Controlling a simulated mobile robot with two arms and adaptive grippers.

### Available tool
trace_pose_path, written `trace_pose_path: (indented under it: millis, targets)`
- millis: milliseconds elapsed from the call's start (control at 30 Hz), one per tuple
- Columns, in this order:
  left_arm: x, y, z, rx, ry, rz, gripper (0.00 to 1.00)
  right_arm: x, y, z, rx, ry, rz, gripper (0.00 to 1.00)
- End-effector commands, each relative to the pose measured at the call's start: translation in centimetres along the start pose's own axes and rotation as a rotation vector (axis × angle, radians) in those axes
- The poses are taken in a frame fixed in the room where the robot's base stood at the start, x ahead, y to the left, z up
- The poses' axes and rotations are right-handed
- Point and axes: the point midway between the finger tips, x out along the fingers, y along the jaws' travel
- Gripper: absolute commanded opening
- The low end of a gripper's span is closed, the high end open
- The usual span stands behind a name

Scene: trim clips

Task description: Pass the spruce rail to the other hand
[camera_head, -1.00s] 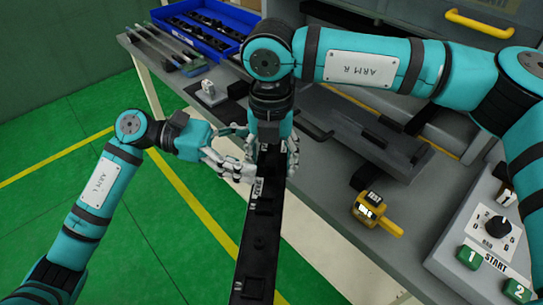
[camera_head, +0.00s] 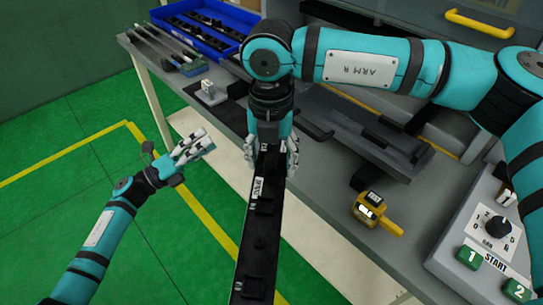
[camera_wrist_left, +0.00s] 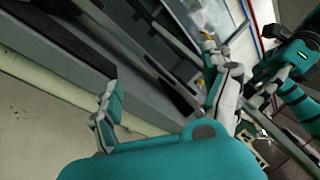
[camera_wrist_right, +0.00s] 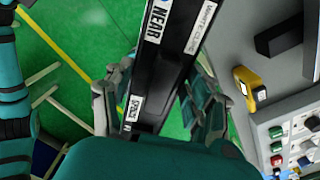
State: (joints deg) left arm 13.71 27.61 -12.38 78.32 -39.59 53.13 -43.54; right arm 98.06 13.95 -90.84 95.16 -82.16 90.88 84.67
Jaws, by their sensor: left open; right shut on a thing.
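The spruce rail (camera_head: 262,235) is a long black bar with small white labels, also seen up close in the right wrist view (camera_wrist_right: 165,75).
The grey workbench (camera_head: 330,215) holds a blue bin (camera_head: 205,25) of dark parts, a small white block (camera_head: 208,92), a grey fixture (camera_head: 385,145) and a yellow device (camera_head: 375,212). A control box (camera_head: 490,235) stands at right. The green floor at left is clear.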

Motion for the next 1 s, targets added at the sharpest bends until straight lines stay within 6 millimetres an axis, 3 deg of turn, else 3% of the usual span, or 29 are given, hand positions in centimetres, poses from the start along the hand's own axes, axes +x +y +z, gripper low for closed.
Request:
trace_pose_path:
  millis: [33, 200, 367, 500, 733, 1000]
  targets:
    - [-1.0, 2.7, -0.5, -0.109, -0.072, 0.050, 0.83, -0.1, 0.0, 0.0, 0.000, -0.001, 0.001, 0.11]
    - [-5.2, 10.8, -2.7, -0.433, -0.301, 0.210, 0.83, -0.1, 0.0, 0.0, 0.000, -0.001, 0.001, 0.11]
    - [-9.9, 17.1, -6.4, -0.690, -0.494, 0.345, 0.83, -0.1, 0.0, 0.0, 0.000, -0.001, 0.001, 0.11]
    - [-14.4, 21.7, -10.7, -0.888, -0.653, 0.461, 0.83, -0.1, 0.0, 0.0, 0.000, -0.001, 0.001, 0.11]
    - [-21.9, 27.0, -19.2, -1.168, -0.904, 0.643, 0.83, -0.1, 0.0, 0.0, 0.000, -0.001, 0.001, 0.11]
    - [-30.6, 29.6, -30.9, -1.438, -1.196, 0.858, 0.83, -0.1, 0.0, 0.0, 0.000, -0.001, 0.001, 0.11]
